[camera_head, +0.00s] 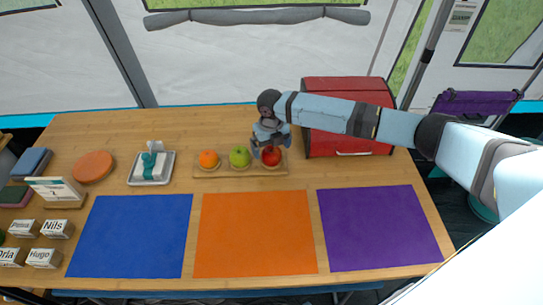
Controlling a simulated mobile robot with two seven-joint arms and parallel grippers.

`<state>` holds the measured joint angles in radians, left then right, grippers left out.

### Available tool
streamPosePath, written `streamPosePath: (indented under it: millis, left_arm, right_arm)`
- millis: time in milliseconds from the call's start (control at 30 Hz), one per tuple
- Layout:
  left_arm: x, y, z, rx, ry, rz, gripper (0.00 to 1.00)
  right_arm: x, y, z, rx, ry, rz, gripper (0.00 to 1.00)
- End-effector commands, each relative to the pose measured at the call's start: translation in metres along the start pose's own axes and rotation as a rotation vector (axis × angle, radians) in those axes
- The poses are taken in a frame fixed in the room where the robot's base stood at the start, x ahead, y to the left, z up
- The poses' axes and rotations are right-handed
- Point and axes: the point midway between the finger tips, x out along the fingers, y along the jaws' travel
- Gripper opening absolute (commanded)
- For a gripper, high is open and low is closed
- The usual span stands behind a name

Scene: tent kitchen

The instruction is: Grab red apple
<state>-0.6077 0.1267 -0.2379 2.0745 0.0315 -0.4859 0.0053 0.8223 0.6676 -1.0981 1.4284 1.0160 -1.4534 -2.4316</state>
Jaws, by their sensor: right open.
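A red apple (271,157) sits at the right end of a wooden tray (227,174) near the back of the table. A green apple (240,157) and an orange (208,159) sit to its left in the same tray. My right gripper (268,147) is open, pointing down at the red apple, with its fingers over the apple's upper left side. Whether the fingers touch the apple I cannot tell. My right arm reaches in from the right. My left gripper is not in view.
A red box (350,143) stands just right of the tray, under my arm. Blue (132,235), orange (255,234) and purple (380,227) mats lie in front. A white tray (134,180) with a teal-tied bundle is left. Name cards (57,229) stand at front left.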

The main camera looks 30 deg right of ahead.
Motion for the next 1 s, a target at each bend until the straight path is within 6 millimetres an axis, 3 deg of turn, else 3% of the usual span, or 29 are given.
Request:
streamPosePath:
  millis: [167,400,633,1000]
  left_arm:
    - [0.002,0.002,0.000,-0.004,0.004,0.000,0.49]
    - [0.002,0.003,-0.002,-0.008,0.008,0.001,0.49]
    - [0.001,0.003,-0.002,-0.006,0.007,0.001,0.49]
    - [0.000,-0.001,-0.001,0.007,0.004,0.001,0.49]
  right_arm:
    - [0.027,-0.002,-0.001,0.002,0.002,-0.002,0.97]
    - [0.029,-0.002,-0.001,0.001,0.000,-0.001,0.97]
    - [0.029,-0.002,-0.001,0.001,0.000,-0.001,0.45]
    - [0.025,-0.002,0.000,0.001,-0.001,0.000,0.42]
